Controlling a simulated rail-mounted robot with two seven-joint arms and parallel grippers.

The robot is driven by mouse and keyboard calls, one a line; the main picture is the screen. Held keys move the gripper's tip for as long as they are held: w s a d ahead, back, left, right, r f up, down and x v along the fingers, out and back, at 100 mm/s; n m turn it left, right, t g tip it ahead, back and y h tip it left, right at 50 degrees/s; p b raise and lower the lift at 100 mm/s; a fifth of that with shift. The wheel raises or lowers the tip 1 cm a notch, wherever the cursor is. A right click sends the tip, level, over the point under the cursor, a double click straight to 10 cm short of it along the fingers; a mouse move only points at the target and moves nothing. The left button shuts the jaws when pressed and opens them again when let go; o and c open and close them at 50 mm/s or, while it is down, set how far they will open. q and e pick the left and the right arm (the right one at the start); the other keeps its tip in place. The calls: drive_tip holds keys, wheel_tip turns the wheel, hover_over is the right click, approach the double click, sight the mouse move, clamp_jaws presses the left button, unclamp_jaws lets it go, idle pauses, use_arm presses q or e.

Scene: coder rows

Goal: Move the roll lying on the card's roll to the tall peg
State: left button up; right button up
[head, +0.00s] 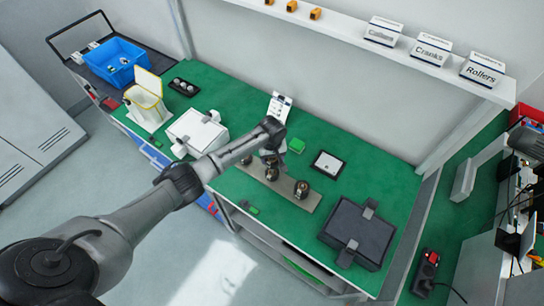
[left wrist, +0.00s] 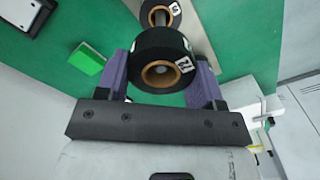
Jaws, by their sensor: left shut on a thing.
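My left gripper (left wrist: 162,78) has its two purple fingers on either side of a black roll (left wrist: 146,44) with a brown core and a white label, and is shut on it. A second black roll with a brown core (left wrist: 160,8) shows just beyond the held one in the left wrist view. In the head view my left gripper (head: 268,152) is over the peg board (head: 286,203), where a roll stands at the right end (head: 302,190) and another in the middle (head: 271,172). The white card (head: 280,105) stands behind. The gripper and arm partly hide the board's left part.
A green block (head: 297,146) and a white framed plate (head: 327,164) lie right of the card. A dark case (head: 358,232) is at the right end of the table. A white box (head: 197,133), a yellow-rimmed bin (head: 146,98) and a blue crate (head: 116,62) stand to the left.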

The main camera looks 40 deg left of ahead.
use_arm(q)
drive_tip(key=shift+f+b, duration=0.4)
drive_tip(key=shift+f, duration=0.3)
drive_tip(key=shift+f+b, duration=0.4)
drive_tip(key=shift+f, duration=0.3)
idle(0.5)
drive_tip(key=shift+f, duration=0.35)
drive_tip(key=shift+f+b, duration=0.6)
drive_tip(key=shift+f, duration=0.05)
idle(0.4)
drive_tip(key=o, duration=0.8)
drive_tip(key=shift+o, duration=1.1)
wheel_tip(320, 180, up, 14)
drive_tip(key=shift+p, duration=0.35)
